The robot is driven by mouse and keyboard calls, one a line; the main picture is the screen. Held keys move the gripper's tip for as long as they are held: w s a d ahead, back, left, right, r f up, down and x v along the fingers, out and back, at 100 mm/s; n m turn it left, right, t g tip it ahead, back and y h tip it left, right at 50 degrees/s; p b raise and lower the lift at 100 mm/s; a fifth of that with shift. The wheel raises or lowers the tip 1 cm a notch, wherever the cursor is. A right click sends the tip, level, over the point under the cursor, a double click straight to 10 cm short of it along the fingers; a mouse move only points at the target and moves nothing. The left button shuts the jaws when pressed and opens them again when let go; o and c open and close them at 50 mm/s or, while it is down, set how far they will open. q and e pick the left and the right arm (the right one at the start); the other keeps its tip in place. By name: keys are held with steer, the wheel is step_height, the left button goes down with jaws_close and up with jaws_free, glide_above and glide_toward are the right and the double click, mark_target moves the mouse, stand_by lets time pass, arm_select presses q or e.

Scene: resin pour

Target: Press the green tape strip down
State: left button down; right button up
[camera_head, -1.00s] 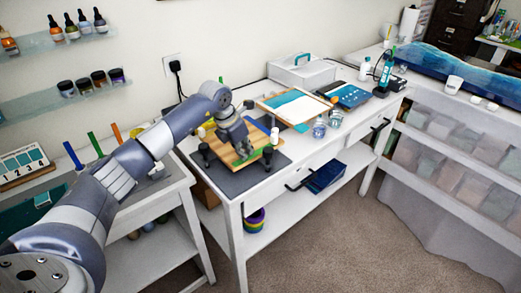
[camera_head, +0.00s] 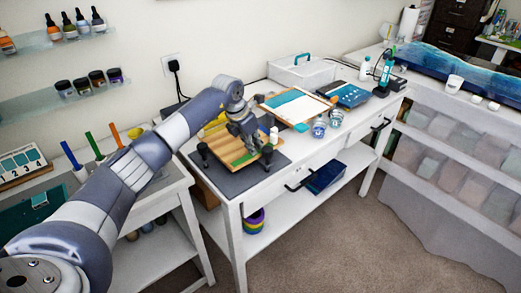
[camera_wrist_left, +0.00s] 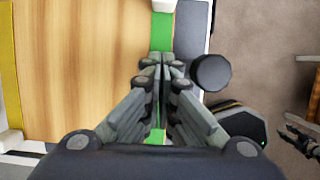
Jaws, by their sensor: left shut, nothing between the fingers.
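The green tape strip (camera_wrist_left: 161,32) runs along the front edge of a wooden board (camera_wrist_left: 85,70) in the left wrist view. In the head view part of the strip (camera_head: 241,160) shows at the board's near side. My left gripper (camera_wrist_left: 152,68) is shut and empty, with its fingertips over the strip. It hides the strip's middle, and a short green piece shows below between the fingers. In the head view the left gripper (camera_head: 250,147) is low over the board's right part. I cannot tell whether the tips touch the tape. My right gripper does not show clearly.
Black round-topped posts (camera_wrist_left: 210,72) stand close beside the board on a dark mat (camera_head: 230,184). A white bottle (camera_head: 274,136), small jars (camera_head: 319,129) and a clipboard-like panel (camera_head: 290,104) stand to the right.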

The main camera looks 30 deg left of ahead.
arm_select(q)
steer(key=shift+w+d+b, duration=0.35)
steer(key=shift+w+b, duration=0.05)
steer(key=shift+w, duration=0.45)
steer(key=shift+w+f, duration=0.1)
steer(key=shift+w, duration=0.05)
steer(key=shift+w+d+b, duration=0.4)
steer(key=shift+w+b, duration=0.1)
steer(key=shift+w, duration=0.3)
steer(key=shift+w+r+p, duration=0.1)
steer(key=shift+r+p, duration=0.45)
steer(key=shift+r, duration=0.1)
steer(key=shift+r+p, duration=1.2)
steer(key=shift+r, duration=0.7)
steer(key=shift+f, duration=0.1)
